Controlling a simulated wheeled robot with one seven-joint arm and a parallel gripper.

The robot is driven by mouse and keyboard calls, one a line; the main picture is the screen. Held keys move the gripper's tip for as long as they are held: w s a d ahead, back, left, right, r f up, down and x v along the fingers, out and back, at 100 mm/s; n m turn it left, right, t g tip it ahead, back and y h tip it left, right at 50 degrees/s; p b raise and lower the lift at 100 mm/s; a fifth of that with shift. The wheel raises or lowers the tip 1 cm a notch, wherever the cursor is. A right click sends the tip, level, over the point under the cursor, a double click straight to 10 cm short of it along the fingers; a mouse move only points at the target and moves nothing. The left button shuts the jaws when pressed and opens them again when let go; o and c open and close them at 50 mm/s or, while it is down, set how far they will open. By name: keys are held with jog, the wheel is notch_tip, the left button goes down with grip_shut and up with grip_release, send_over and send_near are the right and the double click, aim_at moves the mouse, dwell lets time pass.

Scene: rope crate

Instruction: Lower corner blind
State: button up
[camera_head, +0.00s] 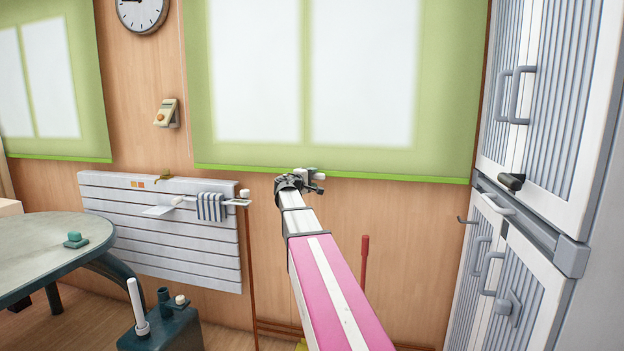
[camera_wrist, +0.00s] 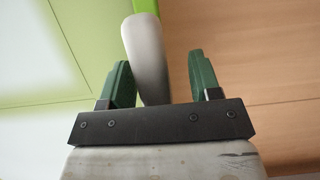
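A green blind (camera_head: 362,150) hangs over the window in the middle of the head view, its bright green bottom bar (camera_head: 420,178) level with my gripper. A second green blind (camera_head: 60,148) hangs at the left; I cannot tell from the frames which is the corner blind. My gripper (camera_head: 314,182) is at the middle blind's lower edge. In the wrist view its two dark green fingers (camera_wrist: 158,62) stand apart. A pale grey rounded pull (camera_wrist: 147,50) at the green bar (camera_wrist: 146,6) lies between them, closer to the left finger. A gap shows on the right side.
A white radiator (camera_head: 150,243) with a striped cloth (camera_head: 211,207) is below the window at left. A tall cabinet (camera_head: 545,110) with protruding handles stands at the right. A dark table (camera_head: 35,250) is at the left. A red upright rod (camera_head: 364,262) stands below the blind.

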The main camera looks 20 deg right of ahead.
jog(key=v, duration=1)
jog(key=shift+s+a, duration=0.25)
jog(key=shift+a, duration=0.05)
jog(key=s+a+f+m+g+y, duration=0.2)
jog(key=s+f+g+y, duration=0.3)
jog(key=f, duration=0.9)
jog(key=s+a+f+m+y, duration=0.15)
jog(key=s+f, duration=0.55)
jog(key=f, duration=0.7)
jog(key=s+a+f+m+g+y, duration=0.1)
jog(key=s+a+f+g+y, duration=0.1)
jog(key=s+a+f+y, duration=0.2)
jog(key=s+a+f+m+g+y, duration=0.2)
jog(key=s+a+f+y, duration=0.2)
jog(key=s+a+f, duration=0.3)
jog(key=s+f, duration=0.4)
jog(key=s, duration=0.1)
jog(key=shift+s+g, duration=0.25)
jog(key=shift+g, duration=0.15)
jog(key=shift+a+y, duration=0.1)
jog(key=shift+y, duration=0.15)
